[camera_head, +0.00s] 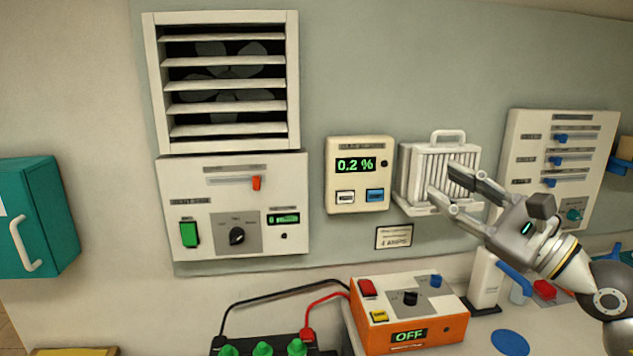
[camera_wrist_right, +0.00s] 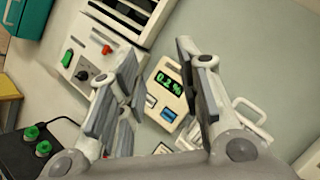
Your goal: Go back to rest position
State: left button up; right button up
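My right gripper (camera_head: 443,180) reaches in from the right in the head view. Its two fingers are apart with nothing between them, and they overlap the white ribbed unit with a top handle (camera_head: 419,172) on the wall. I cannot tell whether they touch it. In the right wrist view the right gripper (camera_wrist_right: 158,65) also shows spread fingers, with the wall meter reading 0.2 % (camera_wrist_right: 168,90) visible behind the gap. My left gripper is in neither view.
An orange charger (camera_head: 440,329) showing OFF stands on the bench below, with black and red leads to a dark battery (camera_head: 322,352) with green caps. A slider panel (camera_head: 522,137) is at right, a louvred vent (camera_head: 220,87) at upper left, and a teal cabinet (camera_head: 50,205) at far left.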

jog(key=s+d+f+n+t+h, duration=0.1)
jog(key=d+f+n+t+h, duration=0.15)
jog(key=f+n+h, duration=0.65)
jog(key=s+d+n+t+h, duration=0.1)
jog(key=d+n+t+h, duration=0.15)
jog(key=n, duration=1.25)
jog(key=s+d+f+n+t+h, duration=0.1)
jog(key=d+f+n+h, duration=0.4)
jog(key=n, duration=0.7)
jog(key=s+f+m+g+h, duration=0.4)
jog(key=f+m+g, duration=0.5)
jog(key=f, duration=0.9)
jog(key=s+a+f+m+g+y, duration=0.3)
jog(key=s+a+f+g, duration=0.2)
jog(key=s+f, duration=0.55)
jog(key=s+a+f+m+g+y, duration=0.3)
jog(key=s+a+f+g+y, duration=0.15)
jog(key=s+f, duration=0.6)
notch_tip(320, 180, down, 24)
jog(key=s+g, duration=0.2)
jog(key=s, duration=0.1)
jog(key=s+d+f+h+b, duration=0.1)
jog(key=s+d+f, duration=0.1)
jog(key=s+f, duration=1.4)
jog(key=shift+d+f+g+b, duration=0.2)
jog(key=shift+f+g+b, duration=0.15)
jog(key=shift+f, duration=0.15)
